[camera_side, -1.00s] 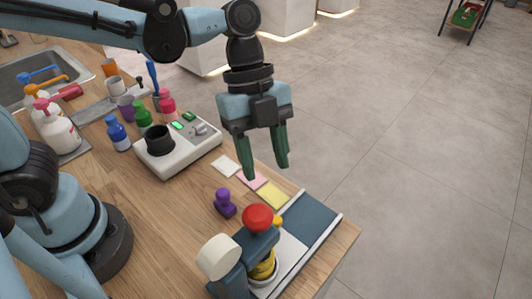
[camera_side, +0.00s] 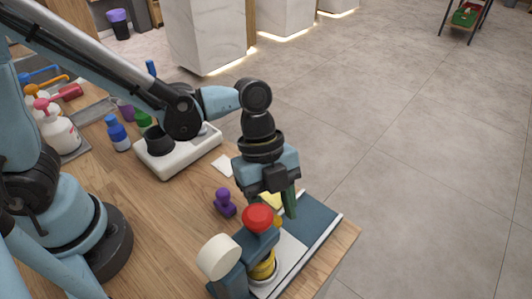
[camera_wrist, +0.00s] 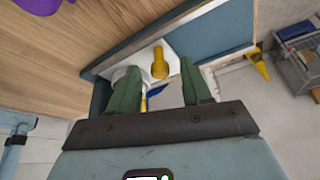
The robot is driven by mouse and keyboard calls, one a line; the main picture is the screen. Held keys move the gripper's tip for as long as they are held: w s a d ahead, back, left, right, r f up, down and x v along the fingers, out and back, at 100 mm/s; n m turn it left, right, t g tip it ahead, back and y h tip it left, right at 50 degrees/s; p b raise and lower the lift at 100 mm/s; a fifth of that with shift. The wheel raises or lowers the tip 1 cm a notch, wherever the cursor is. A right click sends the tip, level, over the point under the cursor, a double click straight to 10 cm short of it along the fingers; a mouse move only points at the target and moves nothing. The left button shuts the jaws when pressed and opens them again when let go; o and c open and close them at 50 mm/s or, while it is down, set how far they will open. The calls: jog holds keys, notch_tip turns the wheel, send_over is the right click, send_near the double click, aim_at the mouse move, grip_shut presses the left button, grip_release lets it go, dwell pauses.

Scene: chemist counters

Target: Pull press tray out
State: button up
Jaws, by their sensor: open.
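The press (camera_side: 230,275), blue-grey with a red ball on top, a white round knob and a yellow ringed part, stands near the counter's front corner. Its tray (camera_side: 315,222) is a flat blue-grey and white plate between pale rails; it also shows in the wrist view (camera_wrist: 212,28). A yellow knob (camera_wrist: 160,62) stands up from the white part and shows beside the red ball in the side view (camera_side: 278,221). My gripper (camera_side: 280,212) is open, low over the tray behind the red ball. In the wrist view its green fingers (camera_wrist: 158,68) are apart, with the yellow knob between their tips; contact is unclear.
A purple stamp-like object (camera_side: 224,203) stands left of my gripper. A white device with a black cup (camera_side: 180,155) and several bottles sit farther back. A white note (camera_side: 222,165) lies on the counter. The counter edge and open floor (camera_side: 430,180) are to the right.

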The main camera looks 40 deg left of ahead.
jog(key=shift+c, duration=0.3)
grip_shut()
jog(key=shift+w, duration=0.1)
jog(key=w, duration=1)
jog(key=shift+w, duration=0.25)
jog(key=shift+o, duration=0.3)
grip_release()
jog(key=shift+s, duration=0.1)
jog(key=shift+r, duration=0.1)
